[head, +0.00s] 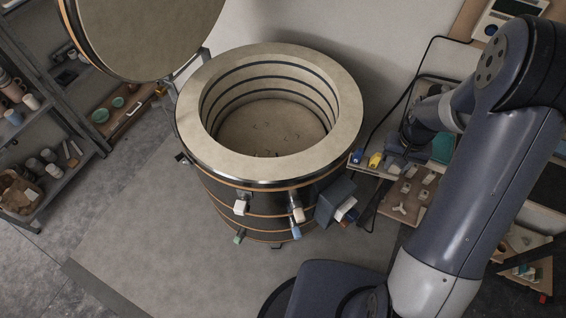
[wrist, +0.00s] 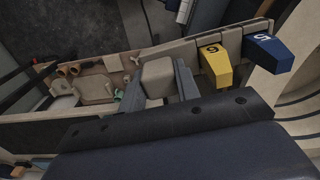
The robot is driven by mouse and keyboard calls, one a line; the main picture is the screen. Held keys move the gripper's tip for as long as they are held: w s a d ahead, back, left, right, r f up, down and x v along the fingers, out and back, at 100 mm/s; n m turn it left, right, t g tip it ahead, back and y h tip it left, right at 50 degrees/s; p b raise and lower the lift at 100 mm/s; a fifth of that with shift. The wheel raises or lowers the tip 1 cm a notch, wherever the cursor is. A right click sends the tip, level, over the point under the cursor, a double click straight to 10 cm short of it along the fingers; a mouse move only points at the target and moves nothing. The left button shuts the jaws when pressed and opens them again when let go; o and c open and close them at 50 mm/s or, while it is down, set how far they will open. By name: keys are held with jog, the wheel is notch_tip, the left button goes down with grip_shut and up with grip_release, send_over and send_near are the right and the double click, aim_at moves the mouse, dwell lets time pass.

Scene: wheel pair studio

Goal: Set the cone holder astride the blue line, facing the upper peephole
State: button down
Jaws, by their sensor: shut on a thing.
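My gripper (wrist: 158,84) is shut on a beige block with rounded edges (wrist: 158,76), one grey finger on each side. It may be the cone holder, but its front is not visible. In the head view my gripper (head: 398,152) is low over the side shelf, right of the kiln, and the block cannot be made out. The round kiln (head: 268,170) stands open. Light plugs (head: 240,207) (head: 297,213) stick out of its outer wall, with a green one (head: 238,238) and a blue one (head: 296,232) lower. I cannot make out a blue line or peephole opening inside.
A yellow block (wrist: 215,65) and a blue block (wrist: 268,50), both marked, stand right of my gripper in the wrist view. Small pale parts (head: 400,208) lie on the shelf. The raised lid (head: 145,35) is at the kiln's back left. The kiln floor (head: 270,128) looks mostly clear.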

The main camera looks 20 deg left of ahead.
jog(key=shift+r, duration=0.45)
jog(key=a+n, duration=0.1)
jog(key=a, duration=0.2)
jog(key=a+r+n, duration=0.1)
jog(key=a, duration=0.2)
jog(key=w+a+r+n, duration=0.1)
jog(key=a, duration=0.3)
jog(key=shift+r, duration=0.25)
jog(key=s+a+r+n, duration=0.1)
jog(key=a+n, duration=0.1)
jog(key=a, duration=0.4)
jog(key=s+a+r+n, duration=0.1)
jog(key=a+r, duration=0.1)
jog(key=a, duration=0.4)
jog(key=shift+s+r+n, duration=0.3)
jog(key=shift+n, duration=0.1)
jog(key=shift+a, duration=0.1)
